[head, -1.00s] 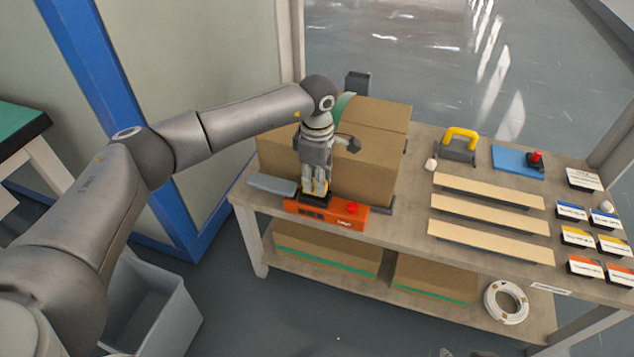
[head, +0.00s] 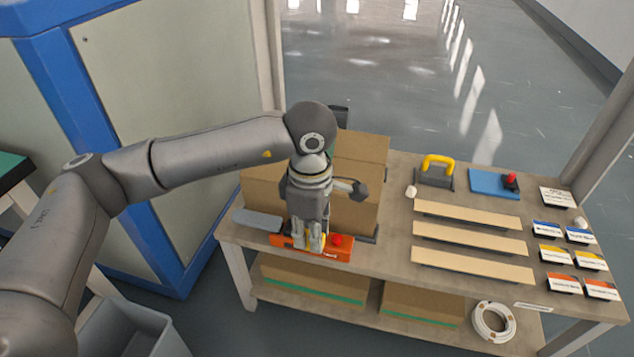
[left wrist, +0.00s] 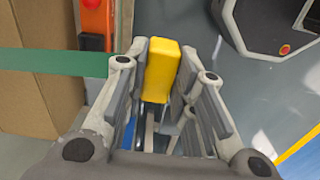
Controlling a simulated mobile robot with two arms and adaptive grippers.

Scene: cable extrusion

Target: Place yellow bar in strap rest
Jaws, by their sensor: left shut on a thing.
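My left gripper (head: 315,246) points down in front of the orange device with a red button (head: 343,250) at the table's front left edge. It is shut on a yellow bar (left wrist: 162,68), which stands between its fingers in the left wrist view. In the head view the fingers mostly hide the bar. The orange device also shows at the top left of the left wrist view (left wrist: 93,22), apart from the bar. I cannot clearly identify the strap rest. My right gripper is out of view.
A grey piece (head: 257,219) lies left of the device. Right are wooden strips (head: 470,240), a yellow-handled tool (head: 436,172), a blue plate (head: 490,184) and several labels.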

